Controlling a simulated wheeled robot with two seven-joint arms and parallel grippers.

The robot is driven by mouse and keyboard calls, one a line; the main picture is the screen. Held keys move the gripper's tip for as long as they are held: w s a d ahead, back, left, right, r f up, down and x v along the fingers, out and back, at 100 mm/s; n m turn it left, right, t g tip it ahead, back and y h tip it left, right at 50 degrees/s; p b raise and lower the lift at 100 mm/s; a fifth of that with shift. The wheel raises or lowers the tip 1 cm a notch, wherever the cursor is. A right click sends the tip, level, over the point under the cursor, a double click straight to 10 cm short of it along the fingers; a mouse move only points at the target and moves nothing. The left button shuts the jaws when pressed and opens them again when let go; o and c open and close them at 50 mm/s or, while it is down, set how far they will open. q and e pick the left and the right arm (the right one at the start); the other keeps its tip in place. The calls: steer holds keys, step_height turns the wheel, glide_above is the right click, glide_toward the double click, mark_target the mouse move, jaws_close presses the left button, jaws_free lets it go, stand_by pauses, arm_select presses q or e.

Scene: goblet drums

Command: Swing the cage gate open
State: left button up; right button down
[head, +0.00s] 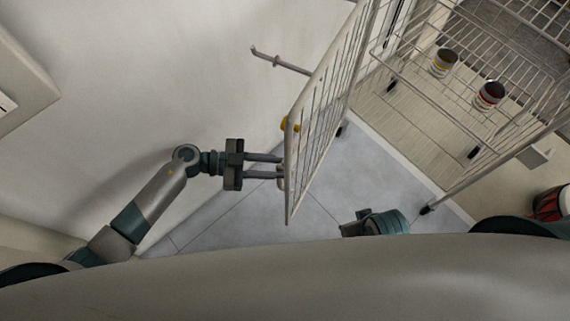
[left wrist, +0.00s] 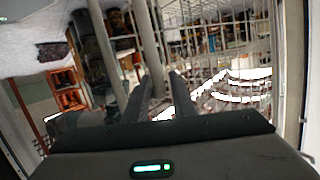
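Two cans or drums, one yellow-banded (head: 444,63) and one red-banded (head: 490,96), stand inside the cage. A red and black drum (head: 551,205) is at the right edge. A metal bar with a hook (head: 281,62) juts out behind the gate. Tiled floor (head: 225,225) is clear below.

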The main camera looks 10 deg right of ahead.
arm_select(q)
steer(key=a, duration=0.4)
steer(key=s+a, duration=0.1)
steer(key=a, duration=0.1)
steer(key=shift+r+p, duration=0.15)
steer(key=shift+p, duration=0.2)
steer(key=shift+w+d, duration=0.1)
stand_by(0.4)
steer(key=shift+p, duration=0.35)
